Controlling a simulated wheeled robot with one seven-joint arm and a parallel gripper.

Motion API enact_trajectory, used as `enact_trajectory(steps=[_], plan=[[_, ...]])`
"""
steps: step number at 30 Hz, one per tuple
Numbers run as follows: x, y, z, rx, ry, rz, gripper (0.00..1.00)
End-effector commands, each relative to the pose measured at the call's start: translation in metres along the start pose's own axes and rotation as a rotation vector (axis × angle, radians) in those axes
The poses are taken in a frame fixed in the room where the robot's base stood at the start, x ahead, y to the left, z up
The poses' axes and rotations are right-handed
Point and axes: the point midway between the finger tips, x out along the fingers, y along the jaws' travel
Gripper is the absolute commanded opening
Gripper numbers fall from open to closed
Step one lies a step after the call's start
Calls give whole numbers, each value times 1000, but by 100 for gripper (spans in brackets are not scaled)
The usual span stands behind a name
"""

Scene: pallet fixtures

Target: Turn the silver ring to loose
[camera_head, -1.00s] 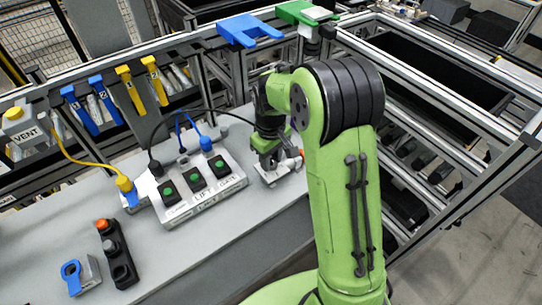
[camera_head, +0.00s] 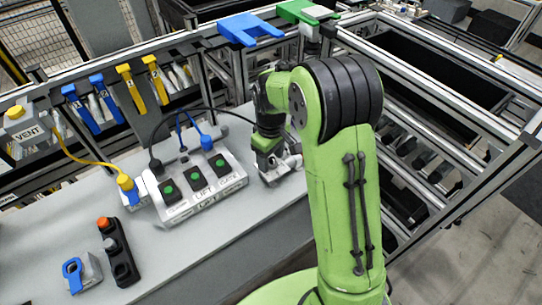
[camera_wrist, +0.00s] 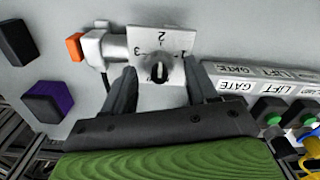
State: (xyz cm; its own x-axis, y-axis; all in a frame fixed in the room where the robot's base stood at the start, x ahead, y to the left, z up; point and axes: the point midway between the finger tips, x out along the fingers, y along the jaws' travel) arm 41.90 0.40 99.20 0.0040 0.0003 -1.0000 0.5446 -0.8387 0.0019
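A silver fixture (camera_wrist: 150,47) with the figures 1, 2 and 3 stands on the grey bench. A small round dial (camera_wrist: 160,72) with a pale slot or pointer sits on it. I cannot tell whether this is the silver ring, and no "loose" mark is readable. My gripper (camera_wrist: 161,80) is open, with one dark finger on each side of the dial; contact cannot be told. In the head view my gripper (camera_head: 268,163) is low over the fixture (camera_head: 284,168), which my arm partly hides.
A grey switch box (camera_head: 213,198) labelled LIFT and GATE, with green buttons and plugged cables, stands left of the fixture. A black pendant (camera_head: 118,252) with an orange button and a silver-blue block (camera_head: 80,273) lie further left. Bench (camera_head: 175,255) in front is clear.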

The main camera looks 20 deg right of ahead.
Motion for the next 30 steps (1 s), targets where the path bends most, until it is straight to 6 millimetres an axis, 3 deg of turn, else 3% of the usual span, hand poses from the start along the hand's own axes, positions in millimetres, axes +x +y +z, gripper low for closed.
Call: enact_trajectory(steps=[8, 11, 24, 30], plan=[[-1, 0, 0, 1, -2, -1, 58], [-13, 0, 0, 1, -1, 0, 58], [-132, 0, 0, 0, 1, 1, 58], [-156, 0, 0, 0, -1, 0, 58]])
